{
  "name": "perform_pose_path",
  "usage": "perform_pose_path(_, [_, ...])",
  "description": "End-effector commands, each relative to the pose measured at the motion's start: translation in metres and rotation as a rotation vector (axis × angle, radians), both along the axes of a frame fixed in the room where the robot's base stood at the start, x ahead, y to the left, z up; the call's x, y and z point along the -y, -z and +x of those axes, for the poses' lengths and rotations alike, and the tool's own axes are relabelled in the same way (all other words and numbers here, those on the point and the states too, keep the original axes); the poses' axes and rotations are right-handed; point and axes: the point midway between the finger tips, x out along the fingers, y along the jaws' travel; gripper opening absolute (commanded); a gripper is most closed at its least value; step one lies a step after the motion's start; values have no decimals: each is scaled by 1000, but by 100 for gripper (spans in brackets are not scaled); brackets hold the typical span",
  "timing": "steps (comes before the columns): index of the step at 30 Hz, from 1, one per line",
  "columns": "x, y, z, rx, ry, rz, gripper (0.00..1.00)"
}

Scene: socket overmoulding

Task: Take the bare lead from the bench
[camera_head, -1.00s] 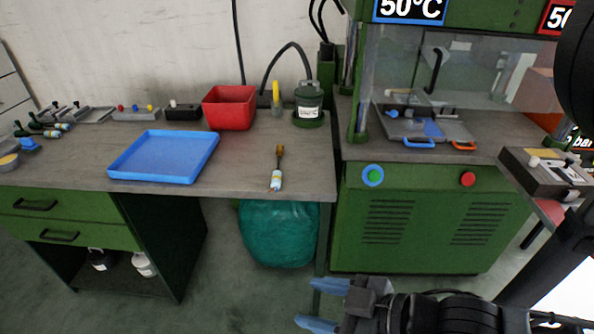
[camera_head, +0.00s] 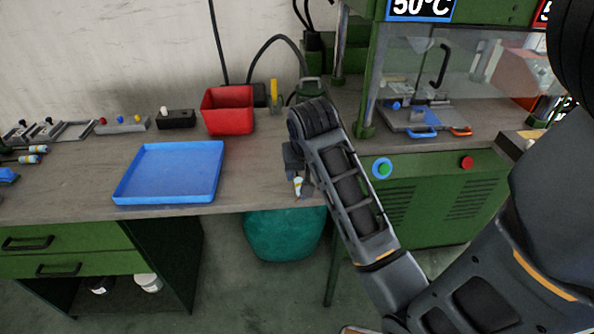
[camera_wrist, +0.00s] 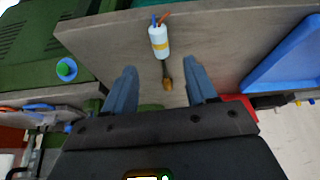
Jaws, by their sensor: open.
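The bare lead (camera_wrist: 158,42) lies on the bench (camera_wrist: 205,35). In the wrist view my gripper (camera_wrist: 160,78) is open, with one blue finger on each side of the lead's stem and tip. Nothing is held between the fingers. I cannot tell how high they are above the bench. In the head view only the lead's white end (camera_head: 298,187) shows near the bench's front edge; my arm hides the rest.
A blue tray (camera_head: 170,172) lies left of my arm, with a red bin (camera_head: 228,110) behind it. The green press (camera_head: 425,200) stands close on the right. Several small fixtures and other leads sit at the far left. A teal bag (camera_head: 283,235) is under the bench.

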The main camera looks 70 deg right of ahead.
Motion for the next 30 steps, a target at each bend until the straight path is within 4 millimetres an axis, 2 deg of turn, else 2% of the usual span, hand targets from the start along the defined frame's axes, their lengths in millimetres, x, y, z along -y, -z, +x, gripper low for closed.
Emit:
perform_pose_path(5, [2, 2, 1, -5, 36, 44, 57])
perform_pose_path(14, [9, 31, 5, -7, 33, 43, 57])
perform_pose_path(22, [18, 66, 9, -6, 34, 43, 57])
perform_pose_path(30, [20, 72, 11, -4, 33, 41, 57])
